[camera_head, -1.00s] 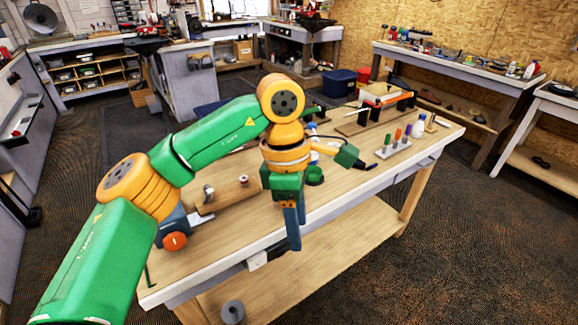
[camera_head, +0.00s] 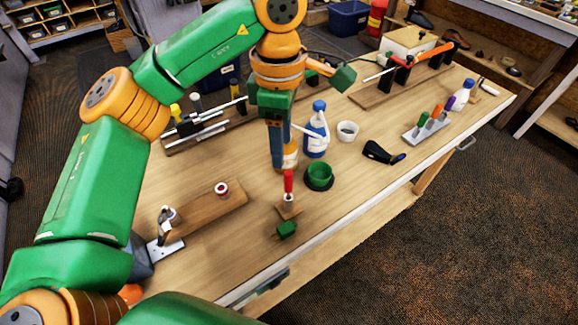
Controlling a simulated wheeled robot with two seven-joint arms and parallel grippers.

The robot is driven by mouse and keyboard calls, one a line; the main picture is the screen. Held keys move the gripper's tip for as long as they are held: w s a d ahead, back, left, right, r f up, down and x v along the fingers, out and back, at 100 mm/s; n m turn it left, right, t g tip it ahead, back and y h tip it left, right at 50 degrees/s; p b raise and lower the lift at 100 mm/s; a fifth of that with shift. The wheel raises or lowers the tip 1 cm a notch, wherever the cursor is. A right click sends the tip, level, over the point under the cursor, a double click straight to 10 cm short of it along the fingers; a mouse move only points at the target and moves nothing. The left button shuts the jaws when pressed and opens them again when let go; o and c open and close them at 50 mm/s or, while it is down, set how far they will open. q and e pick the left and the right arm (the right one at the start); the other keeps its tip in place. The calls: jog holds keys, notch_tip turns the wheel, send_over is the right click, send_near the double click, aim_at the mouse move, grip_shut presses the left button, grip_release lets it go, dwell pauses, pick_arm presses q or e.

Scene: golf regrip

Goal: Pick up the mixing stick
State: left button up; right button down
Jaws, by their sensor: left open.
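I cannot make out the mixing stick for certain. A slim upright piece with a red top (camera_head: 288,182) stands on a small wooden block (camera_head: 288,211) near the middle of the workbench (camera_head: 350,190). My left gripper (camera_head: 278,166) points straight down, seen nearly edge-on, just above and behind the red top in the picture. It is open, and nothing shows between its fingers. Right of it stand a white bottle with a blue cap and label (camera_head: 316,135), a green cup on a dark base (camera_head: 319,176) and a white cup (camera_head: 347,131). My right gripper is not in view.
A small green block (camera_head: 286,230) lies near the front edge. A wooden board (camera_head: 215,211) is at the left, by a vise. A black-handled tool (camera_head: 380,153) and a grey rack with coloured pens (camera_head: 426,131) are at the right. The bench's front middle-right is bare.

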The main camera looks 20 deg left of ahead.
pick_arm(q)
jog(key=b, duration=0.6)
send_over(289, 186)
jog(key=a, duration=0.1)
notch_tip(289, 186, down, 6)
jog(key=f, duration=0.2)
jog(key=f+p, duration=0.1)
jog(key=f, duration=0.2)
jog(key=f+p, duration=0.1)
jog(key=f, duration=0.1)
jog(key=shift+w+d+f, duration=0.2)
jog(key=shift+w+d, duration=0.1)
jog(key=shift+w, duration=0.05)
grip_shut()
